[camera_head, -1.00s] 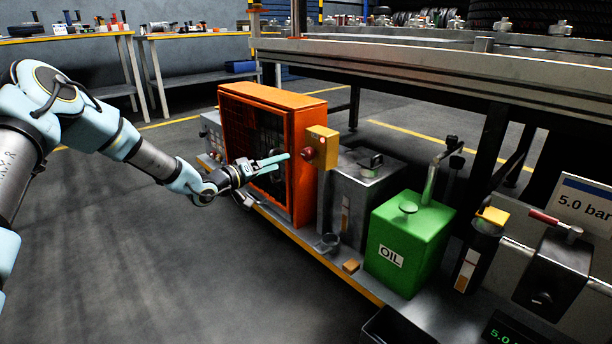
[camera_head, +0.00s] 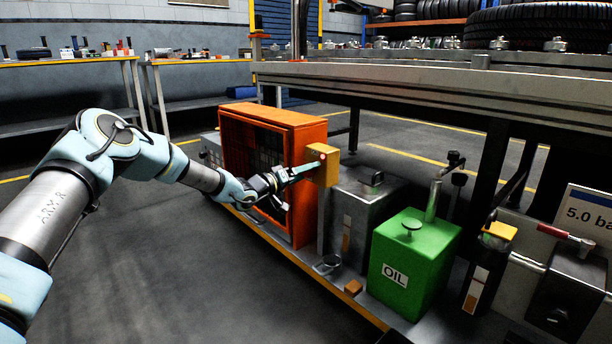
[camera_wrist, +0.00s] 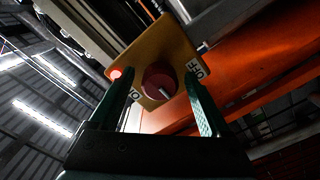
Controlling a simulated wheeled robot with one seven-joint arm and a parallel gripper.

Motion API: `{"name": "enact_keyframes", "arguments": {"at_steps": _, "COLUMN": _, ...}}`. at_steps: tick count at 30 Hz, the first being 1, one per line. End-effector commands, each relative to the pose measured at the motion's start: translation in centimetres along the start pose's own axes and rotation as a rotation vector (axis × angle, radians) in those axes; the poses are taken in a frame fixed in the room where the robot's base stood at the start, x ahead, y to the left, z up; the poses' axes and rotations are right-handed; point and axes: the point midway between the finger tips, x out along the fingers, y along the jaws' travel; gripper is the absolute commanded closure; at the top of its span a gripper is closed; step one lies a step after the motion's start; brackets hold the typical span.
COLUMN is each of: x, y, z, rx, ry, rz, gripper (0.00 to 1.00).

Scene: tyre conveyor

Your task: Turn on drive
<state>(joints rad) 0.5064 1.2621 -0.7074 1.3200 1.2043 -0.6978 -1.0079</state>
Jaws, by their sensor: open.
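A yellow switch box (camera_head: 326,166) stands on a post beside the orange-framed guard (camera_head: 270,125). In the wrist view the box (camera_wrist: 150,50) carries a round red knob (camera_wrist: 159,81) with a pale mark, labels on either side of it, and a glowing red lamp (camera_wrist: 115,73). My gripper (camera_head: 318,166) reaches the front of the box from the left. In the wrist view my gripper (camera_wrist: 163,90) is open, with one finger on each side of the knob. I cannot tell whether the fingers touch it. In the head view the knob is hidden behind the fingers.
A green oil can (camera_head: 412,262), a grey metal box (camera_head: 365,210) and a lever valve unit (camera_head: 565,290) stand to the right on the base. The conveyor frame (camera_head: 420,85) runs above and behind. Open floor (camera_head: 130,230) lies to the left.

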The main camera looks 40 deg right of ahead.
Motion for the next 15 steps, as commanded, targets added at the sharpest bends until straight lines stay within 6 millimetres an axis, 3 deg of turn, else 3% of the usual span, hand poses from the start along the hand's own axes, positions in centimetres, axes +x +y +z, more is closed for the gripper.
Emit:
{"name": "enact_keyframes", "arguments": {"at_steps": 6, "x": -0.01, "y": -0.01, "z": -0.01, "rx": 0.000, "ry": 0.000, "rz": -0.001, "gripper": 0.20}}
{"name": "enact_keyframes", "arguments": {"at_steps": 15, "x": -0.03, "y": -0.03, "z": -0.01, "rx": 0.000, "ry": 0.000, "rz": -0.001, "gripper": 0.54}}
